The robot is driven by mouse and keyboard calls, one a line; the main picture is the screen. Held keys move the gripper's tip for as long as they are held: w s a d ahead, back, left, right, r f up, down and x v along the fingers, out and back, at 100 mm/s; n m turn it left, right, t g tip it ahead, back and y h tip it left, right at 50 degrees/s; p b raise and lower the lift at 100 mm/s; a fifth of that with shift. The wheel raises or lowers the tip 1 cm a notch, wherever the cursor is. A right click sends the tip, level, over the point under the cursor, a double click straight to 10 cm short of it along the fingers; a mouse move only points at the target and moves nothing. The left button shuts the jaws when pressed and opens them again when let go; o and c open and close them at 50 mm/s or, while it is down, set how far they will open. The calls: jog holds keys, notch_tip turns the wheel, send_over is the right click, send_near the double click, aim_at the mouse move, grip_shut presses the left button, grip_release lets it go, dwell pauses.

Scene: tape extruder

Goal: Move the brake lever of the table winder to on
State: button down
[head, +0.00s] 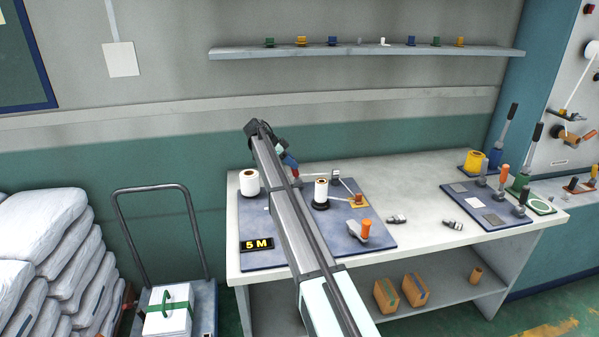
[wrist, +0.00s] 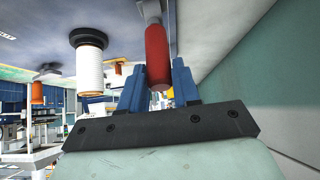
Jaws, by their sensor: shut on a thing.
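The table winder is on a blue board (head: 375,226) on the white table, with a spool of white tape (head: 321,189) and an orange-handled crank (head: 359,231). The brake lever's red handle (wrist: 157,52) hangs from a pale stem in the wrist view, where the table surface is at the top. My gripper (wrist: 158,70) has its blue fingers on either side of the red handle and is shut on it. The lever's base and any on/off marking are hidden.
Another white roll (head: 249,183) stands at the board's left, and a 5 M sign (head: 257,245) lies at its front. The green wall (wrist: 260,75) is close beside my gripper. A second board (head: 492,214) with levers stands on the right.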

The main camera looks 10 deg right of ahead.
jog(key=shift+a, duration=0.2)
jog(key=a, duration=0.1)
jog(key=a+f, duration=0.1)
jog(key=shift+a+f, duration=0.1)
jog(key=shift+a, duration=0.2)
dwell(0.3)
jog(key=shift+f, duration=0.1)
jog(key=shift+a+f, duration=0.7)
jog(key=shift+a, duration=0.1)
jog(key=c, duration=0.7)
grip_release()
jog(key=shift+c, duration=0.2)
jog(key=shift+r, duration=0.1)
jog(key=shift+r, duration=0.1)
